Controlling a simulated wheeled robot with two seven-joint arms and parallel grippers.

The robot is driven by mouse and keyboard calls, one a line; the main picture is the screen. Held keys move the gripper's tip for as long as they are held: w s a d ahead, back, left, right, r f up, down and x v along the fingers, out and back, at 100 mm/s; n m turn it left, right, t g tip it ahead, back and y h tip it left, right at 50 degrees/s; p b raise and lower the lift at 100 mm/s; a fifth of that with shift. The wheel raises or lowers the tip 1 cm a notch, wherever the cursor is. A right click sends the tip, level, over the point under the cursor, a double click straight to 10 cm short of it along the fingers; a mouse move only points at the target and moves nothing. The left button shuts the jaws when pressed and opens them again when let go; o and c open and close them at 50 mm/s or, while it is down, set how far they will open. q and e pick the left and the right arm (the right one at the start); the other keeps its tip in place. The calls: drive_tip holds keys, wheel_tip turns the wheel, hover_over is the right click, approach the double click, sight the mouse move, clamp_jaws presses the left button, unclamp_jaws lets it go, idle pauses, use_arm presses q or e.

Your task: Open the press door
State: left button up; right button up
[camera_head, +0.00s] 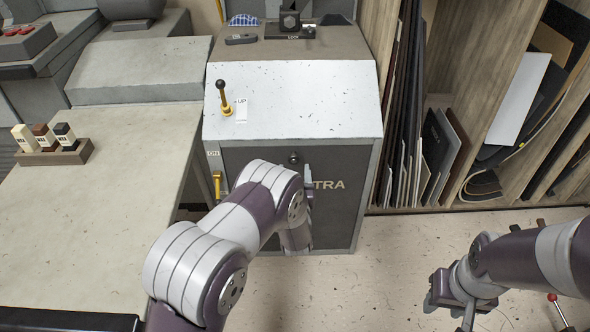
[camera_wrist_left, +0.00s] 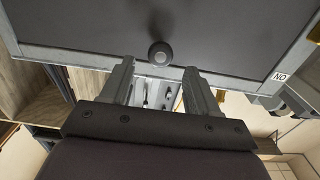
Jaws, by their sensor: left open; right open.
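The press (camera_head: 290,100) stands at the top centre of the head view. Its dark front door (camera_head: 330,215) looks closed, with part of a label ending in "TRA". A round dark knob (camera_head: 294,158) sits near the door's top edge. In the left wrist view, the knob (camera_wrist_left: 160,53) lies just beyond and between the fingertips of my open left gripper (camera_wrist_left: 160,75); I cannot tell if they touch it. In the head view my left arm hides much of the door and most of this gripper. My right gripper (camera_head: 468,318) is open, low at the right, away from the press.
A lever with a black ball (camera_head: 221,95) stands beside the "UP" label on the press top. A yellow handle (camera_head: 217,185) is below the "ON" label. A pale bench (camera_head: 90,230) is at left; board racks (camera_head: 470,110) stand at right. Floor (camera_head: 400,250) right of the press is clear.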

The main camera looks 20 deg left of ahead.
sight(294, 161)
use_arm(q)
drive_tip(key=x, duration=0.3)
drive_tip(key=shift+w+a+b, duration=0.1)
drive_tip(key=shift+w+b, duration=0.15)
drive_tip(key=shift+b, duration=0.1)
clamp_jaws()
